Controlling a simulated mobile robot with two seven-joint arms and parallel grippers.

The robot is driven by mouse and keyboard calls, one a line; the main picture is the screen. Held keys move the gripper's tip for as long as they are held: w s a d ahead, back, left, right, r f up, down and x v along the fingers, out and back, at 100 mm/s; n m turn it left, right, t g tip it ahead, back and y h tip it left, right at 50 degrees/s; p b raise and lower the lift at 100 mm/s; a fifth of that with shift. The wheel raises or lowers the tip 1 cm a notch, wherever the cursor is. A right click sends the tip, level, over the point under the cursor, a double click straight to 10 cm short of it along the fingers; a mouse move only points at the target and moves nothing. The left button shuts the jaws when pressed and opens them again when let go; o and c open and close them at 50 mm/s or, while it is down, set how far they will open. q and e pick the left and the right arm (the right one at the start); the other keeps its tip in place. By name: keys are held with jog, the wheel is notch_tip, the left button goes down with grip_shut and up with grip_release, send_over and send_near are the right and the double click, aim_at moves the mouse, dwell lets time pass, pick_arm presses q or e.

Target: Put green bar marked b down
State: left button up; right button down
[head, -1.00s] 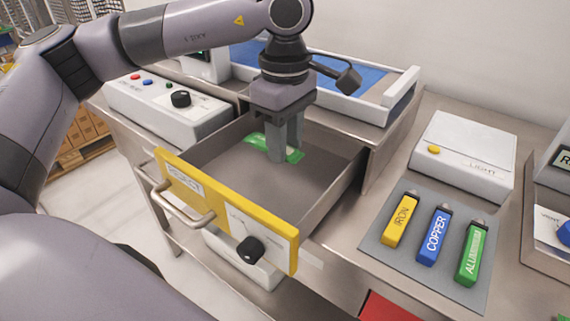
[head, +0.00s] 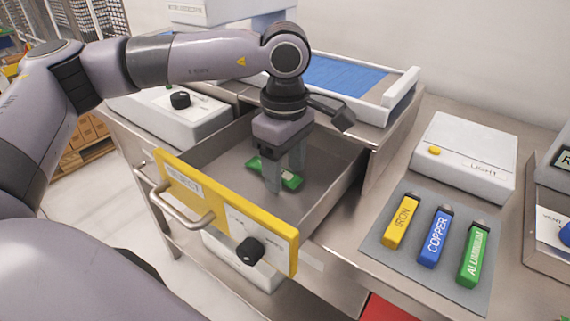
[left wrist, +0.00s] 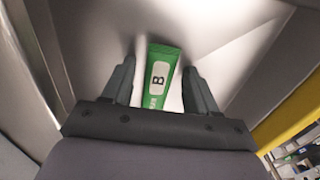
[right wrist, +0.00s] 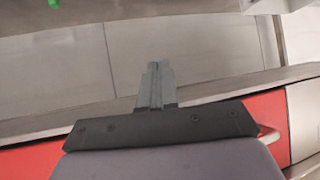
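The green bar marked B (head: 291,180) lies in the open drawer with the yellow front (head: 225,212), apparently on its grey floor. The left wrist view shows the bar (left wrist: 161,75) between my left gripper's fingers, with a gap on both sides. My left gripper (head: 284,182) is open around the bar, pointing down into the drawer; its fingers hide part of the bar in the head view. My right gripper (right wrist: 156,68) has its fingers together and holds nothing; it is out of the head view.
Iron (head: 402,221), copper (head: 436,237) and aluminium (head: 474,254) bars lie on a grey mat right of the drawer. A white box with a yellow button (head: 464,157) stands behind them. A tray with a blue base (head: 345,78) is behind the drawer. The drawer walls surround my left gripper.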

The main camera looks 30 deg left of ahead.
aim_at(285, 174)
pick_arm(q)
notch_tip(285, 174, up, 12)
jog(key=shift+r+p, duration=0.2)
jog(key=shift+p, duration=0.15)
dwell(0.8)
